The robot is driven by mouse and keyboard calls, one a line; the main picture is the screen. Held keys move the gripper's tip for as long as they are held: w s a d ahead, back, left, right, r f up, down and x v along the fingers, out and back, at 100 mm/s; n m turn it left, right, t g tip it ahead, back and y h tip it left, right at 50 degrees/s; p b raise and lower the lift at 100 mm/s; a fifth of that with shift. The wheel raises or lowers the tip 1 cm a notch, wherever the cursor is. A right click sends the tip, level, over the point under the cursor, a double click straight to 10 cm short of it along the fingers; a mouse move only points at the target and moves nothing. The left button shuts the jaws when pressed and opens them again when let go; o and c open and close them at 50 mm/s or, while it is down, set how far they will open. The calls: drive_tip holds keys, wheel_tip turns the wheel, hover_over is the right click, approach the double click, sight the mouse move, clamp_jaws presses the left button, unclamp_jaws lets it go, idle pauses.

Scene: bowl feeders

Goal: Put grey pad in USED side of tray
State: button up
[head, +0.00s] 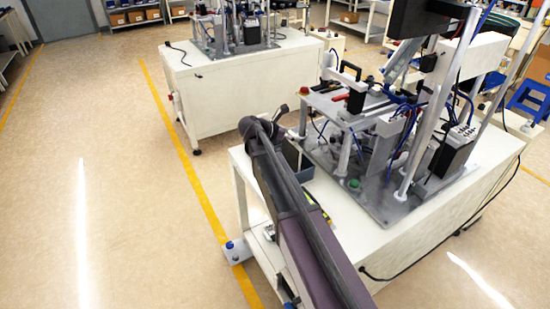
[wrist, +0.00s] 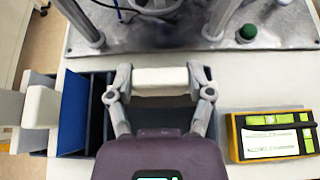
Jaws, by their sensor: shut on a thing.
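My gripper (wrist: 160,80) is shut on a pale, off-white to grey pad (wrist: 161,77), gripped at its two ends in the wrist view. The pad appears to be held above the dark blue-grey tray (wrist: 98,148), part of which lies under my fingers. A bright blue panel (wrist: 73,112) stands in the left part of the tray. My gripper hides much of the tray's right part, and no USED label can be read. In the head view, the tray (head: 305,169) shows only partly behind my arm; the pad is hidden there.
A yellow box (wrist: 233,140) with green items and a white card stands right of the tray. A metal machine plate (wrist: 180,40) with posts and a green knob (wrist: 247,32) lies behind. A pale block-like thing (wrist: 40,106) rises at the left. The white bench (head: 335,205) carries these.

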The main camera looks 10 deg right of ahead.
drive_tip(key=shift+f+b, duration=0.8)
drive_tip(key=shift+f, duration=0.25)
drive_tip(key=o, duration=1.2)
drive_tip(key=shift+o, duration=0.2)
drive_tip(key=shift+r, duration=0.1)
